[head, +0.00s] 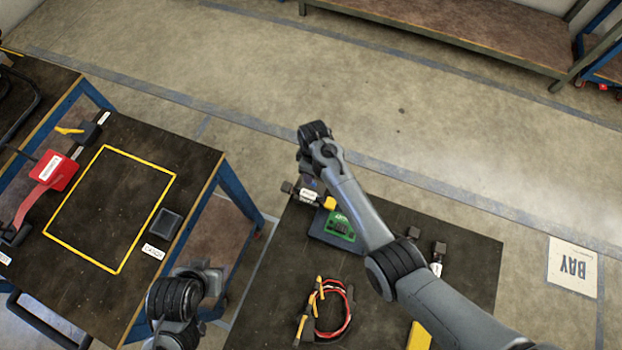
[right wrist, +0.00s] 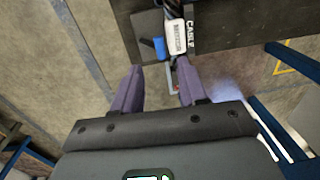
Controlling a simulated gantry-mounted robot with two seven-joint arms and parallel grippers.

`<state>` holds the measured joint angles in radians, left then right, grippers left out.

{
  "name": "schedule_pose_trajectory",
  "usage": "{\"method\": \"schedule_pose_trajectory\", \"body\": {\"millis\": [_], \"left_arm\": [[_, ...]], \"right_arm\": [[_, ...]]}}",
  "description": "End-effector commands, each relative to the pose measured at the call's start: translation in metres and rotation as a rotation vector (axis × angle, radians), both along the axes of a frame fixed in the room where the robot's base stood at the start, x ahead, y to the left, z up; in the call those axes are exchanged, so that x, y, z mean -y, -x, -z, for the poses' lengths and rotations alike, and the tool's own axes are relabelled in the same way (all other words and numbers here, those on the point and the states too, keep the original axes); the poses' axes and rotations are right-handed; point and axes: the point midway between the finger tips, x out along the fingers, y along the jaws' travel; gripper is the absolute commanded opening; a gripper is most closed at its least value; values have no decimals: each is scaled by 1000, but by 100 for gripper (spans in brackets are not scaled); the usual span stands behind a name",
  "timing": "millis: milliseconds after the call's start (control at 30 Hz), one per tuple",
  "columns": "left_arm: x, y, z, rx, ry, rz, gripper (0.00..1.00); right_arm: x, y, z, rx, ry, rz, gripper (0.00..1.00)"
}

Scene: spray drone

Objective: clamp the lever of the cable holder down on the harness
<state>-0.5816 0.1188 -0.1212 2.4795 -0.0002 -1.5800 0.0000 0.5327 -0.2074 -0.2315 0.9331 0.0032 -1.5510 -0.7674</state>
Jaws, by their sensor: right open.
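The cable holder (head: 309,194) is a small block with a white label at the far left edge of the dark table. In the right wrist view its white labelled block (right wrist: 176,38) lies just beyond my fingertips, beside a "CABLE" label (right wrist: 190,38). A small blue piece (right wrist: 159,48) sticks out next to it; I cannot tell if this is the lever. A harness (head: 335,315) of looped red and black cable lies nearer the front. My right gripper (right wrist: 157,78) is open and empty, with its purple fingers apart. My left gripper (head: 213,278) is over the floor gap; its jaws are unclear.
A green circuit board (head: 341,226) sits on a blue-grey base behind the harness. A yellow block (head: 419,336) lies at the front right. The left table (head: 190,160) carries a yellow outlined square, a red item (head: 54,171) and a dark tray (head: 164,224).

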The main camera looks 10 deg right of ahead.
Motion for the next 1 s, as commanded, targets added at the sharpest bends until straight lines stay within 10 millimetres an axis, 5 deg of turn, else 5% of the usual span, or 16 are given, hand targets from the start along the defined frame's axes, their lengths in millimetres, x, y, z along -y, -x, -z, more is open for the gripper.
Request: {"method": "schedule_pose_trajectory", "body": {"millis": [300,800,1000], "left_arm": [[1,0,16,0,5,-5,43],[-2,-1,18,2,-6,2,43],[-2,-1,18,2,-8,4,43]], "right_arm": [[-1,3,46,-1,0,1,42],[-2,4,57,0,0,2,42],[-2,4,57,0,0,2,13]]}}
